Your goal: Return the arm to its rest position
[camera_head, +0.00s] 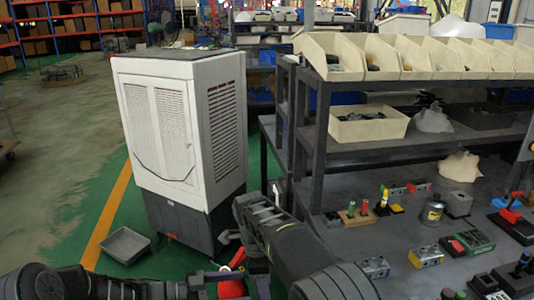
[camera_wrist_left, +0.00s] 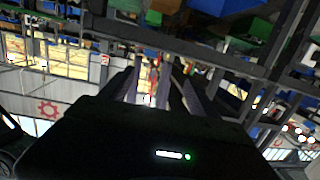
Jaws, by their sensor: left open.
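My left gripper (camera_wrist_left: 158,82) shows in the left wrist view with its two dark fingers apart. I see nothing held between them. Beyond the fingers the wrist view is tilted and shows racks, bins and bright windows. In the head view my left arm comes in low along the bottom left edge; its fingers cannot be made out there. My other arm rises from the bottom centre beside the workbench (camera_head: 376,220). I cannot make out a right gripper.
A white cabinet unit (camera_head: 182,120) stands on the green floor, with a grey tray (camera_head: 125,244) beside it. Cream bins (camera_head: 385,58) line the shelf above. Floor at the left is open.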

